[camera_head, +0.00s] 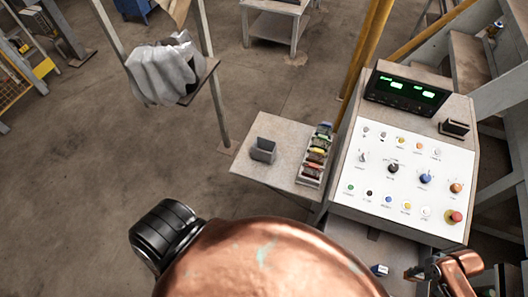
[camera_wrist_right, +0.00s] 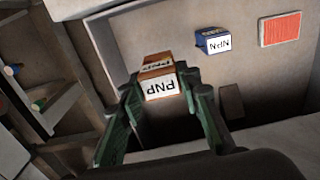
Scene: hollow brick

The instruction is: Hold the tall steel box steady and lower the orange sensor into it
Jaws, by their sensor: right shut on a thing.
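My right gripper (camera_head: 420,273) is at the lower right of the head view, below the sloped control panel. In the right wrist view its two green fingers (camera_wrist_right: 165,105) are shut on an orange sensor (camera_wrist_right: 158,85) with a white label reading PNP. A blue sensor (camera_wrist_right: 212,41) labelled NPN lies apart from it on the pale surface; it also shows in the head view (camera_head: 379,270). I cannot make out a tall steel box for certain; a small grey open holder (camera_head: 263,151) stands on the side table. My left gripper is not in view.
The control panel (camera_head: 400,180) with knobs and a red button rises above the right gripper. The side table (camera_head: 290,130) carries a rack of coloured parts (camera_head: 316,155). A red-orange patch (camera_wrist_right: 279,29) lies beyond the blue sensor. A grey cloth (camera_head: 165,70) hangs on a stand.

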